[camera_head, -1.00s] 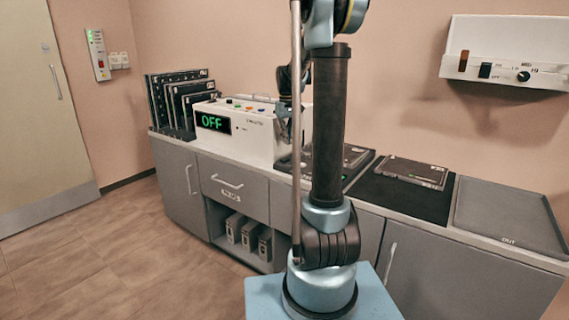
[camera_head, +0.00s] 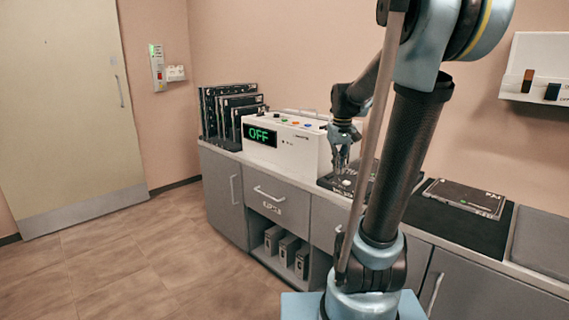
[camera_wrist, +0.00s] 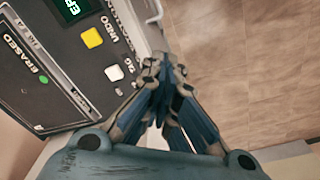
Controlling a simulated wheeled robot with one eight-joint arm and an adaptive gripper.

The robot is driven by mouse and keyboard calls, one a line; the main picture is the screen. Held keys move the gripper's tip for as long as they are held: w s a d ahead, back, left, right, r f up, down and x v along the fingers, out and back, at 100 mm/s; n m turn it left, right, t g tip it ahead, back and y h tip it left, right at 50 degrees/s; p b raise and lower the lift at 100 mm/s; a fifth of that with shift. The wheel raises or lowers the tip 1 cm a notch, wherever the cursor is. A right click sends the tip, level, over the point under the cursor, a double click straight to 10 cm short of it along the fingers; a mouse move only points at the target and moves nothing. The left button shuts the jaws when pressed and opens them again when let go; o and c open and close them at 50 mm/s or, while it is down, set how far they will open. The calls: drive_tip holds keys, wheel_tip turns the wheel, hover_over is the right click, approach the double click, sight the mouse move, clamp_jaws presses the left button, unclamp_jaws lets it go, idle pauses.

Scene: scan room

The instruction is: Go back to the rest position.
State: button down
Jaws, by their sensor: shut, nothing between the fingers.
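My gripper (camera_head: 341,168) shows in the camera_head view above the front part of the counter, just right of the white box with the green OFF display (camera_head: 285,140). Its fingers point down and hold nothing. In the camera_wrist view the fingers of my gripper (camera_wrist: 160,75) are drawn together at their tips. Beside them on the left is a dark panel (camera_wrist: 55,70) marked ERASED, with a green lamp (camera_wrist: 43,79), a yellow button (camera_wrist: 92,38) and a white button (camera_wrist: 114,72). The fingers appear apart from the panel.
Upright dark cassettes (camera_head: 228,112) stand at the counter's left end. A flat cassette (camera_head: 463,197) lies on a black mat (camera_head: 425,211), with a grey tray (camera_head: 545,240) to its right. A wall unit (camera_head: 540,75) hangs above. The floor (camera_head: 165,255) at left is clear.

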drive_tip(key=s+f, duration=0.4)
drive_tip(key=s, duration=0.3)
drive_tip(key=s+f+m+t, duration=0.1)
drive_tip(key=s+f, duration=0.3)
drive_tip(key=s, duration=0.4)
drive_tip(key=s+f, duration=0.4)
drive_tip(key=s, duration=0.3)
drive_tip(key=shift+s+a+f+m, duration=0.2)
drive_tip(key=shift+f+m, duration=0.15)
drive_tip(key=shift+m, duration=0.05)
drive_tip(key=shift+r, duration=0.1)
drive_tip(key=w+r+m+g, duration=0.1)
drive_tip(key=w+r+m, duration=0.2)
drive_tip(key=w+r, duration=0.8)
drive_tip(key=w+r+m, duration=0.4)
drive_tip(key=w+r, duration=0.3)
drive_tip(key=w, duration=0.8)
drive_tip(key=w+m+g, duration=0.1)
drive_tip(key=w+m, duration=0.1)
drive_tip(key=w, duration=0.9)
drive_tip(key=shift+w+a+r, duration=0.15)
drive_tip(key=shift+a+r, duration=0.15)
drive_tip(key=shift+r, duration=0.1)
